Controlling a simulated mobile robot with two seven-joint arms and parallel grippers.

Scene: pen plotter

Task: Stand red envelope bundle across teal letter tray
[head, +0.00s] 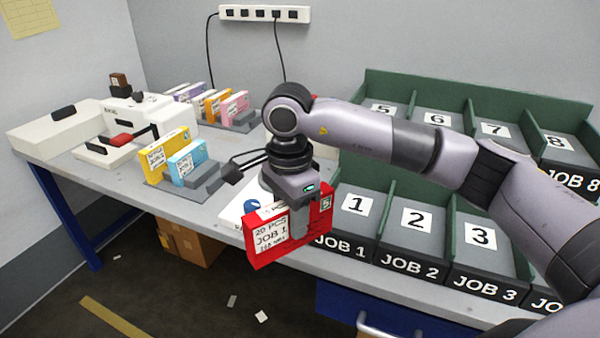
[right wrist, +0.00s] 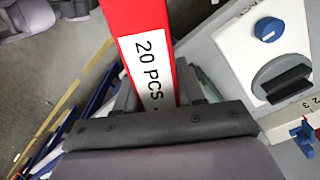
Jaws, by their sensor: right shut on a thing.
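The red envelope bundle (head: 285,247), labelled "20 PCS JOB 1", is in my right gripper (head: 301,225), which is shut on it. The bundle is upright over the front edge of the table, left of the JOB 1 compartment. In the right wrist view the red bundle (right wrist: 138,18) points up between the fingers of the gripper (right wrist: 160,98). The green-walled letter tray (head: 450,235), with numbered compartments, stands at the right; I see no separate teal tray. My left gripper is not in view.
A white device with a blue knob (right wrist: 268,30) is beside the bundle. Yellow (head: 163,155) and light blue (head: 187,162) bundles stand in a grey holder at the left. A white machine (head: 130,115) stands behind them. A power strip (head: 264,14) is on the wall.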

